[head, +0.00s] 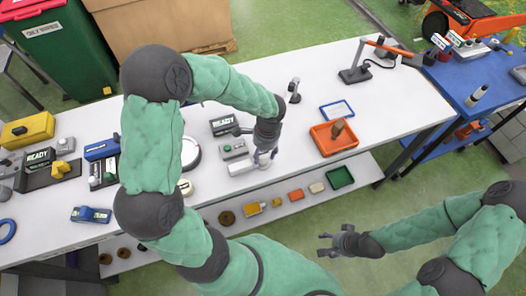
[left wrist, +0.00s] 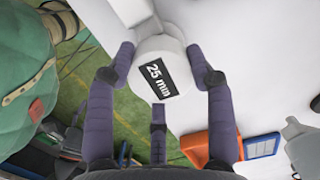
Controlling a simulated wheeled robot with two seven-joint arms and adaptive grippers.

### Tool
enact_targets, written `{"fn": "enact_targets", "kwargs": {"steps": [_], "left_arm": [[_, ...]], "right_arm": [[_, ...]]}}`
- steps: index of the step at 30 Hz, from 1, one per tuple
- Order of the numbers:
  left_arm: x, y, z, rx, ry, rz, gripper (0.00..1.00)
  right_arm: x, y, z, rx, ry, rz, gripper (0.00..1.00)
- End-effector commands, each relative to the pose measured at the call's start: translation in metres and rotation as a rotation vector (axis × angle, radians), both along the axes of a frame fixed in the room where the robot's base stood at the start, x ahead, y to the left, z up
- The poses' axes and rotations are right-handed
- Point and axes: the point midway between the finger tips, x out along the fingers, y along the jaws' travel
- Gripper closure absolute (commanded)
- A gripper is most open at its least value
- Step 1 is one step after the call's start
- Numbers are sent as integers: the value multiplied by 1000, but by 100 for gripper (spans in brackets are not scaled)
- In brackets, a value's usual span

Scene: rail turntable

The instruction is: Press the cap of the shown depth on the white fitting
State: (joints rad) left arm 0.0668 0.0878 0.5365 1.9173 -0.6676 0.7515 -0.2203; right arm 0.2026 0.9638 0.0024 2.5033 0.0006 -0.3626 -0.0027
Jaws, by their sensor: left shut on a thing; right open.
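My left gripper (head: 265,158) is low over the front middle of the white table. A white piece, likely the white fitting (left wrist: 130,10), shows just beyond the cap; I cannot tell whether the two touch. In the head view a white block (head: 241,167) lies beside the left fingertips. My right gripper (head: 335,243) is open and empty, in front of the table, over the floor.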

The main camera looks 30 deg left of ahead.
Motion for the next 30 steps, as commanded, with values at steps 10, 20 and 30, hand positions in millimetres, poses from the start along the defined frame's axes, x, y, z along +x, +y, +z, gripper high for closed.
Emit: {"fn": "enact_targets", "kwargs": {"steps": [10,20,30], "left_arm": [[0,0,0,-4,-7,0,63],[0,0,-4,-4,-7,0,63],[0,0,-7,-4,-7,1,63]], "right_arm": [[0,0,-1,0,0,0,42],[0,0,-4,0,0,0,42],[0,0,-7,0,0,0,42]]}}
